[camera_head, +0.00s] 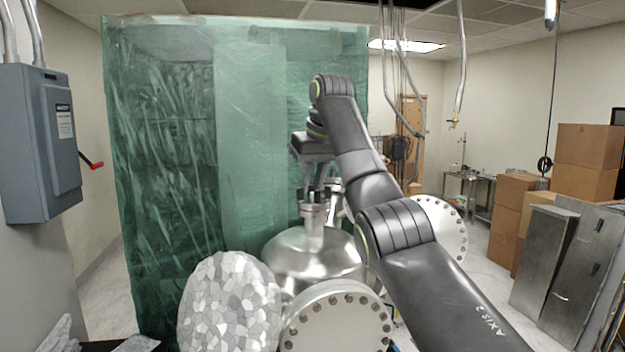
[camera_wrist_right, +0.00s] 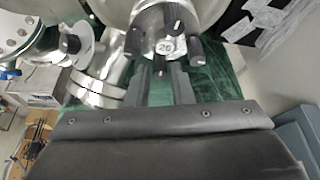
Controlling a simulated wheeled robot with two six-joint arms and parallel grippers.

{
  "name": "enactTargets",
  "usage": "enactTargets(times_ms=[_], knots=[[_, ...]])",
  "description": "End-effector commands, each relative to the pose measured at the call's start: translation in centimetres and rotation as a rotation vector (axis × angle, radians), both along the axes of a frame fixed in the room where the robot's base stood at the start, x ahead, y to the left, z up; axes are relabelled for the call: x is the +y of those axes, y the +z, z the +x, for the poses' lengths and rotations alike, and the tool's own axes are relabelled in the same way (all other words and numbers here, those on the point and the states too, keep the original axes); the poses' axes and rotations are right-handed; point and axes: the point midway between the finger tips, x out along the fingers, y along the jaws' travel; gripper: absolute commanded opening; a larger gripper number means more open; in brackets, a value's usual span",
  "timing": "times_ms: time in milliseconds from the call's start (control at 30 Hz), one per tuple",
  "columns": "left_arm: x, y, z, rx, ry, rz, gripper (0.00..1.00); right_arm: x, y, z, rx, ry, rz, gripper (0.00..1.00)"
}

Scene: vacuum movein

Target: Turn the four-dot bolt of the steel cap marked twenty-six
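The steel cap (camera_wrist_right: 150,18) with a white label reading 26 (camera_wrist_right: 165,47) is at the top middle of the right wrist view. Several black bolts with small white marks ring it; the dots are too small to count. One bolt (camera_wrist_right: 160,71) lies below the label, between the finger lines of my right gripper (camera_wrist_right: 161,72). The fingers are apart, and I cannot tell whether they touch it. In the head view my right gripper (camera_head: 317,190) points down over the steel neck (camera_head: 313,214) of the domed vessel (camera_head: 305,257). My left gripper is not in view.
A green plastic curtain (camera_head: 165,150) stands behind the vessel. A round bolted flange (camera_head: 335,320) and a faceted silver dome (camera_head: 228,305) are in front. Another bolted flange (camera_head: 442,230) is at right. A grey electrical box (camera_head: 40,140) hangs on the left wall.

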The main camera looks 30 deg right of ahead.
Motion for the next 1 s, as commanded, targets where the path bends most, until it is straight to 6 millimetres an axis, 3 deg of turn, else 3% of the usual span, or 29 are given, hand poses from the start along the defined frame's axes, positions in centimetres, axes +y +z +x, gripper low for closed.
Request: enactTargets(times_ms=[167,567,1000], knots=[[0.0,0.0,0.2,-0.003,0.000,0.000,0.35,0.0,0.0,0.0,0.000,0.000,0.000,0.00],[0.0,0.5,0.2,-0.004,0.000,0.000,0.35,-0.1,0.1,0.0,0.001,0.060,0.001,0.00],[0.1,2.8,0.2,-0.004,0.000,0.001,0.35,-0.3,0.3,0.0,0.000,0.379,0.001,0.00]])
